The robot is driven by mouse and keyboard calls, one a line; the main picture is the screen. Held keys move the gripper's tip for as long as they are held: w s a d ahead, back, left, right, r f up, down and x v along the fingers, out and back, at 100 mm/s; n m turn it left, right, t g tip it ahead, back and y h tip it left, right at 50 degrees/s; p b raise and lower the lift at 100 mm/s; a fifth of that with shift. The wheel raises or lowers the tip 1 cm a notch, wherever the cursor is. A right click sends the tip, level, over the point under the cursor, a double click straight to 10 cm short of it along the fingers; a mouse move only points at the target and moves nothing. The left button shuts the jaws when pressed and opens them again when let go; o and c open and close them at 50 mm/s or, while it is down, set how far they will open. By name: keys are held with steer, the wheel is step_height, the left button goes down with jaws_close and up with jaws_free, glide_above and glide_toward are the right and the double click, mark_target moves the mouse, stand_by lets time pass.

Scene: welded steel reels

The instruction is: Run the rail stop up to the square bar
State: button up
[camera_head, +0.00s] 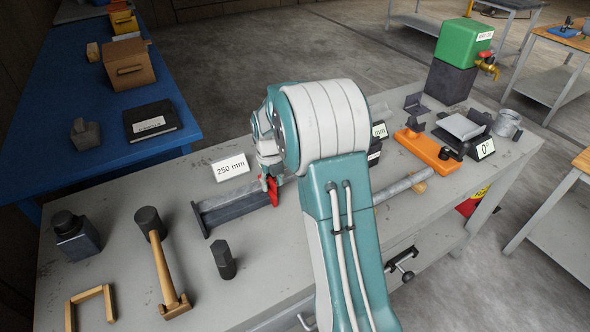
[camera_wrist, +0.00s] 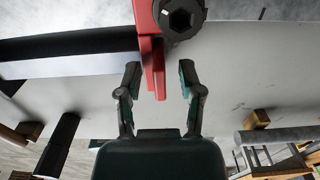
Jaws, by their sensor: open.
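The red rail stop (camera_head: 273,191) sits at the grey steel rail (camera_head: 236,207), just below my gripper (camera_head: 268,175). In the wrist view the rail stop (camera_wrist: 146,22) carries a round black knob with a hex socket. Its narrow red tongue reaches down between the two fingers of my gripper (camera_wrist: 160,76). The fingers are open, one on each side of the tongue, with gaps visible. A long dark bar (camera_wrist: 70,45) runs left from the stop; I cannot tell whether it is the square bar. My arm hides the rail's right part in the head view.
A 250 mm sign (camera_head: 231,168) stands behind the rail. A mallet (camera_head: 157,258), a dark hex block (camera_head: 223,260) and a wooden frame (camera_head: 90,304) lie at front left. A round bar (camera_head: 400,186), an orange fixture (camera_head: 428,150) and a green box (camera_head: 462,42) are to the right.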

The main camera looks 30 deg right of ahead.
mark_target(272, 180)
steer(key=shift+r, duration=3.5)
steer(key=shift+s+a+r+n, duration=0.15)
steer(key=shift+s+r+n, duration=0.05)
steer(key=shift+r+n, duration=0.15)
steer(key=s+a+r+n+t, duration=0.2)
steer(key=s+a+r+n, duration=0.2)
steer(key=s+r+n, duration=0.4)
steer(key=s+a+r+n+t, duration=0.1)
steer(key=s+a+r+n, duration=0.3)
steer(key=n, duration=0.6)
steer(key=s+a+n+t, duration=0.2)
steer(key=s+a+n, duration=0.1)
steer(key=s+n, duration=1.2)
steer(key=shift+s+f+n+t, duration=0.3)
steer(key=shift+s+n, duration=0.1)
steer(key=shift+n, duration=0.75)
